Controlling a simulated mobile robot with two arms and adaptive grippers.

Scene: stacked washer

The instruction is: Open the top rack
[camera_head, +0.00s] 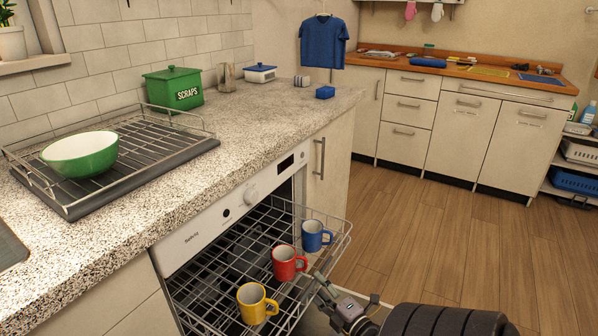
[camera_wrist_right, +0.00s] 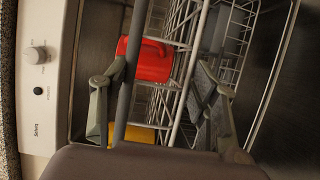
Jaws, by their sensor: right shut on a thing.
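The top rack (camera_head: 225,262) is a grey wire basket that stands pulled out of the white dishwasher (camera_head: 225,217) under the counter. It holds a blue mug (camera_head: 312,236), a red mug (camera_head: 285,263) and a yellow mug (camera_head: 251,303). My right gripper (camera_head: 322,284) is at the rack's outer front edge, shut on its rim. In the right wrist view, the fingers of my right gripper (camera_wrist_right: 160,90) lie on both sides of rack bars, with the red mug (camera_wrist_right: 150,60) and part of the yellow mug (camera_wrist_right: 143,135) behind. My left gripper is not in view.
A green bowl (camera_head: 80,154) sits on a drying rack (camera_head: 150,160) on the speckled counter (camera_head: 235,125). A green scraps bin (camera_head: 174,90) stands farther back. The wooden floor (camera_head: 450,240) is open to the right.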

